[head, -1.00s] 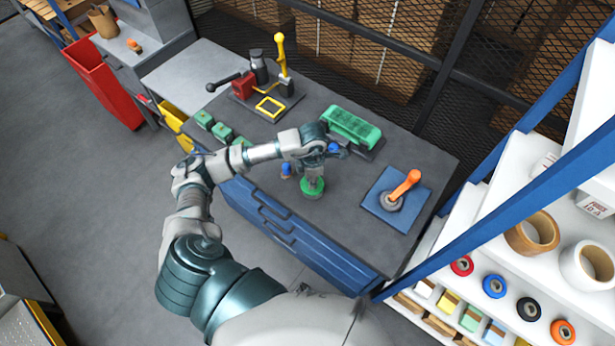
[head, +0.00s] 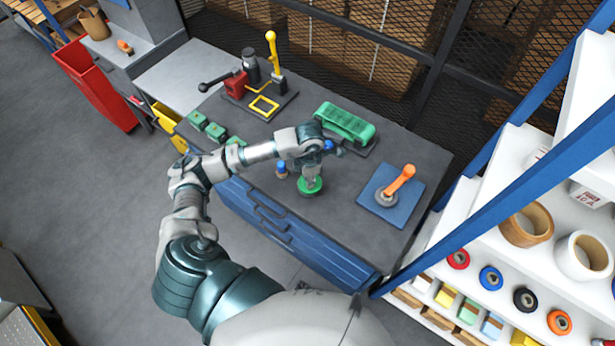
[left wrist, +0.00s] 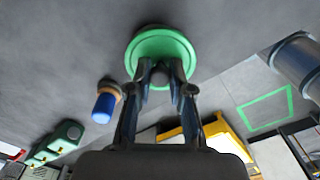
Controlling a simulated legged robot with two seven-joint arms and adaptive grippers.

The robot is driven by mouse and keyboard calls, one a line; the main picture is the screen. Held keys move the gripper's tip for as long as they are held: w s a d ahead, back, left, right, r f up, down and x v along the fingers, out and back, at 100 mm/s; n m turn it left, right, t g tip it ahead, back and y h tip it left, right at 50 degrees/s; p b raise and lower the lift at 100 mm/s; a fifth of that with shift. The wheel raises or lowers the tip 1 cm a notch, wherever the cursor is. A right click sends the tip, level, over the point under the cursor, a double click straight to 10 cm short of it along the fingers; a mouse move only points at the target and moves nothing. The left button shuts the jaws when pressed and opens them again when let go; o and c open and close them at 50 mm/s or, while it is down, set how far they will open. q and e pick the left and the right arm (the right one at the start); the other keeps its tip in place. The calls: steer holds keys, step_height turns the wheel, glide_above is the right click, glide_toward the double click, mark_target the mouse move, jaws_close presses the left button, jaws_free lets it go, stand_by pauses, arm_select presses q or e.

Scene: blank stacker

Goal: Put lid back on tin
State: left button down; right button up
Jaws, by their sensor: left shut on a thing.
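A round green lid-like disc (head: 310,187) shows low over the grey bench top near its front edge. It also shows in the left wrist view (left wrist: 160,45), with a raised rim and a small grey knob in the middle. My left gripper (head: 311,174) points down at it from above. In the left wrist view its fingertips (left wrist: 160,75) are closed around the knob. I see no separate tin. Whether one is under the disc, or whether the disc touches the bench, I cannot tell.
A small blue-topped object (head: 281,169) stands close to the left of the disc. A blue mat (head: 408,205) with an orange-handled tool (head: 400,182) is to the right. Green blocks (head: 206,126) and a clamp fixture (head: 262,95) are to the left.

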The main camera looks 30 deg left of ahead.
arm_select(q)
steer(key=shift+a, duration=0.2)
steer(key=c, duration=1)
jaws_free()
steer(key=shift+a+f, duration=0.1)
steer(key=shift+a, duration=0.05)
steer(key=o, duration=0.5)
steer(key=shift+d, duration=0.3)
arm_select(e)
steer(key=shift+d, duration=0.1)
arm_select(q)
steer(key=shift+a+r, duration=0.1)
steer(key=shift+r, duration=0.1)
